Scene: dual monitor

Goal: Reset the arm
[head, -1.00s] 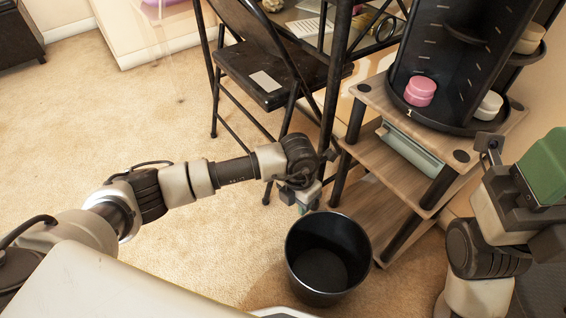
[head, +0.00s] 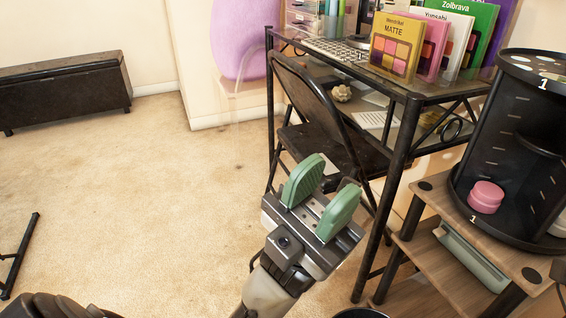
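My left gripper (head: 320,197) is raised in the lower middle of the head view, in front of the black folding chair (head: 325,125). Its two green finger pads stand apart with nothing between them, so it is open and empty. My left arm comes up from the bottom edge beneath it. My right gripper is not in view.
The black desk (head: 405,95) holds a keyboard (head: 337,48) and several palettes, one a yellow box (head: 396,46). A wooden shelf (head: 436,190) with a black rotating organiser (head: 505,130) and pink jar (head: 486,197) stands right. A dark bench (head: 65,88) is far left. Carpet at left is mostly clear.

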